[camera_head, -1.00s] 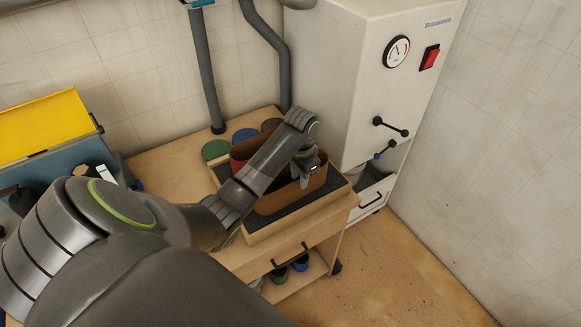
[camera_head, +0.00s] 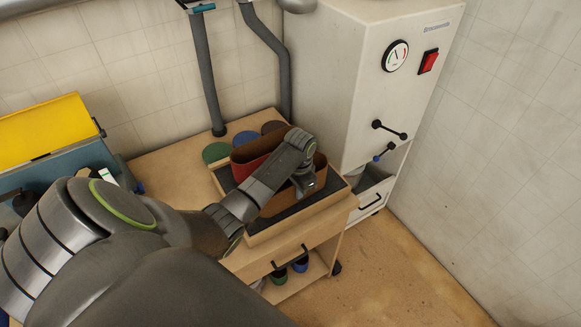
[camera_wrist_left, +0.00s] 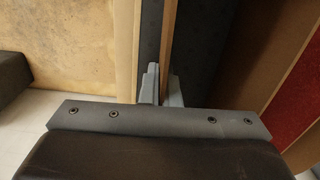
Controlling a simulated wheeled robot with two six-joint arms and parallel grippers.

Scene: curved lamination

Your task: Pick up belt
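The brown belt (camera_head: 267,204) stands on edge as a loop in the dark-lined tray on the wooden cart. A red belt (camera_head: 240,170) shows at its left, and also at the right edge of the left wrist view (camera_wrist_left: 301,105). My left gripper (camera_head: 308,188) is at the right end of the brown belt, pointing down. In the left wrist view its two fingers (camera_wrist_left: 163,88) are close together, one on each side of the belt's thin upright edge (camera_wrist_left: 168,30), and look shut on it. The fingertips are partly hidden. My right gripper is not in view.
The tray's wooden rim (camera_head: 253,238) surrounds the belts. Several coloured discs, one of them green (camera_head: 215,151), lie behind. A white machine (camera_head: 345,80) with a gauge and levers stands close at right. An open toolbox (camera_head: 45,130) is at left.

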